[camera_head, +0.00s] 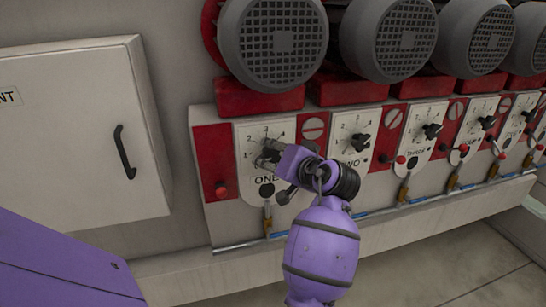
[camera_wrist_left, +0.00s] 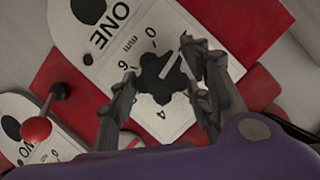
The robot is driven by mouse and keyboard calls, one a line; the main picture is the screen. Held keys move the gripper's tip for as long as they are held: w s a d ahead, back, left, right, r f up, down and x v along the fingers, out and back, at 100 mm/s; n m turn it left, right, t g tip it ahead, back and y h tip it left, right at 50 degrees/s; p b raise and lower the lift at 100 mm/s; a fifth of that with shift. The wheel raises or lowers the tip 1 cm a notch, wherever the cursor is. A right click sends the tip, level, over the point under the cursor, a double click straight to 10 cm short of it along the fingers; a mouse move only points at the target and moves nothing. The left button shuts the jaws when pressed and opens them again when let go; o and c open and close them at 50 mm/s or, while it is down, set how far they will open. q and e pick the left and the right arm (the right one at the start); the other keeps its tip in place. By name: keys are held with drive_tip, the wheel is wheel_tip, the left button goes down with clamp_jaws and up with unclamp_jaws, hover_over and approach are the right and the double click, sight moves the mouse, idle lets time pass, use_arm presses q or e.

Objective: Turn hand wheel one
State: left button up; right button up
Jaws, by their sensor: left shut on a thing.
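Hand wheel one (camera_wrist_left: 163,82) is a black lobed knob on a white dial plate (camera_head: 249,182) marked ONE, at the left end of the row. In the head view my left gripper covers most of it. My left gripper (camera_head: 267,154) is at the knob, with its fingers closed on it. In the left wrist view one finger lies on each side of the knob, and a pale pointer line runs from the knob between the dial numbers. My right gripper is not in view.
Hand wheel two (camera_head: 361,144) and further black knobs continue to the right, with red-tipped levers below. Grey motors (camera_head: 272,42) stand above on red blocks. A white cabinet door (camera_head: 75,150) with a black handle (camera_head: 124,152) is at left. A ledge runs below the panel.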

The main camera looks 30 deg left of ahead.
use_arm(q)
drive_tip(key=shift+f, duration=0.1)
idle(0.4)
drive_tip(key=o, duration=0.9)
drive_tip(key=shift+c, duration=0.2)
drive_tip(key=shift+o, duration=1.2)
drive_tip(key=shift+w, duration=0.15)
drive_tip(key=shift+d, duration=0.15)
drive_tip(key=v, duration=0.7)
drive_tip(key=shift+d, duration=0.1)
